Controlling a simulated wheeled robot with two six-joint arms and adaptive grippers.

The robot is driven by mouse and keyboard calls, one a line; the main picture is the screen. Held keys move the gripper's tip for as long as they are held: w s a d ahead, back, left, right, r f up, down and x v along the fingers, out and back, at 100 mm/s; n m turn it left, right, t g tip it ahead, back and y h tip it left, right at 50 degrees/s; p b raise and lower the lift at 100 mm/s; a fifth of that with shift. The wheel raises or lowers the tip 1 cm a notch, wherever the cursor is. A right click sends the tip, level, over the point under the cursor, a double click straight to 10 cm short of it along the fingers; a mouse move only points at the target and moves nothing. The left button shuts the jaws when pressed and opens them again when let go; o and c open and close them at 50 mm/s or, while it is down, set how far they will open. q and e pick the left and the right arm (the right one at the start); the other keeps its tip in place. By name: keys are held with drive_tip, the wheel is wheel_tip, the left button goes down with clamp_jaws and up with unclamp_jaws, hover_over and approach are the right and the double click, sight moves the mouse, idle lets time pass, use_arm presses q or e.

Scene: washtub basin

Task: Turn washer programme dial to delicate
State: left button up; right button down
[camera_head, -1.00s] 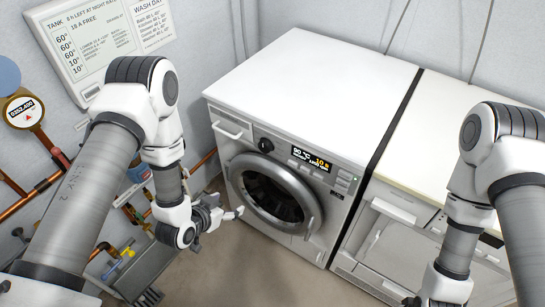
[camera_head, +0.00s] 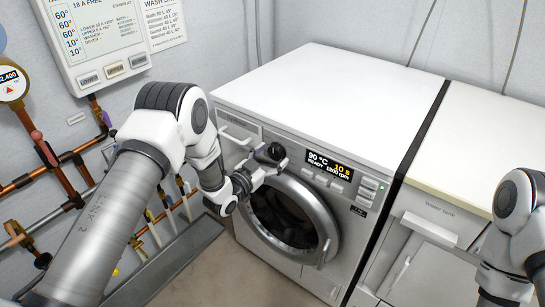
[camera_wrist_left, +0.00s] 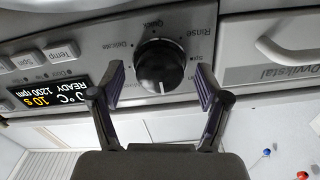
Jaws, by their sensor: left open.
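The black programme dial (camera_head: 270,153) is on the front panel of the white washer (camera_head: 318,100), left of its lit display. In the left wrist view, the dial (camera_wrist_left: 160,66) has a white mark pointing down in the picture. The printed word Delicate lies at its upper left, Quick above it and Rinse at its upper right. My left gripper (camera_head: 263,164) is at the dial. In the left wrist view, its open fingers (camera_wrist_left: 160,82) stand either side of the dial with visible gaps. My right gripper is outside the frame.
The display (camera_head: 329,165) reads 90 °C, 10 s, READY, 1200 rpm. Buttons (camera_wrist_left: 62,52) sit beside the dial. The round door (camera_head: 290,215) is below it, and a detergent drawer (camera_head: 236,132) is at its left. Pipes (camera_head: 62,170) run along the left wall.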

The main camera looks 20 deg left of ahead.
use_arm(q)
drive_tip(key=shift+w+d, duration=0.1)
drive_tip(key=shift+w, duration=0.15)
drive_tip(key=c, duration=1.2)
drive_tip(key=shift+o, duration=0.2)
drive_tip(key=shift+m, duration=0.3)
